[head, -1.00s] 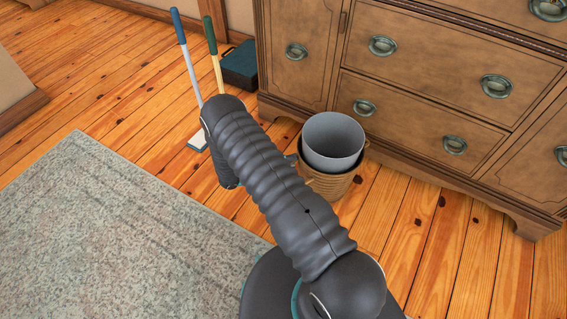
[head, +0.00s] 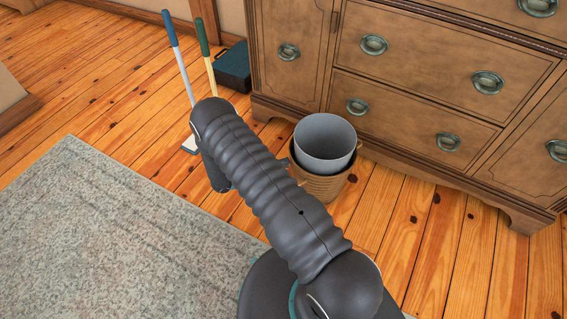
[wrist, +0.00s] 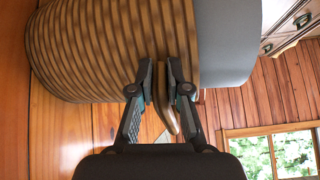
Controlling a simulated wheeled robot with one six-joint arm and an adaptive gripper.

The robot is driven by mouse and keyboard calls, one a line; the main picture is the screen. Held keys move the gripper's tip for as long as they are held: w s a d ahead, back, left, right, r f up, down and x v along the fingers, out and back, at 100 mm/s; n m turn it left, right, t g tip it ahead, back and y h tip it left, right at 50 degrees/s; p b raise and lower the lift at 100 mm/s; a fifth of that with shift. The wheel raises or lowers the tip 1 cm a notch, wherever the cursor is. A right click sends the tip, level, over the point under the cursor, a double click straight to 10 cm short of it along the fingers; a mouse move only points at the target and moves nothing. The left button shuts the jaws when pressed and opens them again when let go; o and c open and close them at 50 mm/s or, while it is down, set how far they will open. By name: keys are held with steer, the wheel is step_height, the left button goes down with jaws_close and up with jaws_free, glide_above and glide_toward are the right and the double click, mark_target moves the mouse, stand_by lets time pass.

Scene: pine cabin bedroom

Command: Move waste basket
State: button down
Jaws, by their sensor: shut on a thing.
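The waste basket (head: 322,186) is a brown ribbed basket with a grey liner (head: 325,142) standing up out of it. In the head view it is upright in front of the wooden dresser, partly hidden by my arm. In the wrist view the ribbed basket wall (wrist: 95,45) fills the upper left, with the grey liner (wrist: 225,40) to its right. My gripper (wrist: 163,88) is shut on the basket's side handle (wrist: 163,105), one finger on each side of it. In the head view my arm hides most of the gripper. I cannot tell whether the basket touches the floor.
The dresser (head: 420,90) stands close behind the basket. A blue-handled tool (head: 181,65) and a green-handled tool (head: 206,65) stand at the left, near a dark teal case (head: 232,68). A grey-green rug (head: 90,230) lies at the lower left. Bare plank floor (head: 440,235) is clear at the right.

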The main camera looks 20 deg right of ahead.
steer(key=shift+s+a, duration=0.4)
steer(key=shift+a, duration=0.45)
steer(key=shift+s+a, duration=0.35)
steer(key=shift+a, duration=0.5)
steer(key=c, duration=1.1)
jaws_free()
steer(key=shift+o, duration=0.2)
steer(key=a, duration=1.2)
steer(key=shift+r, duration=0.25)
steer(key=shift+w, duration=0.1)
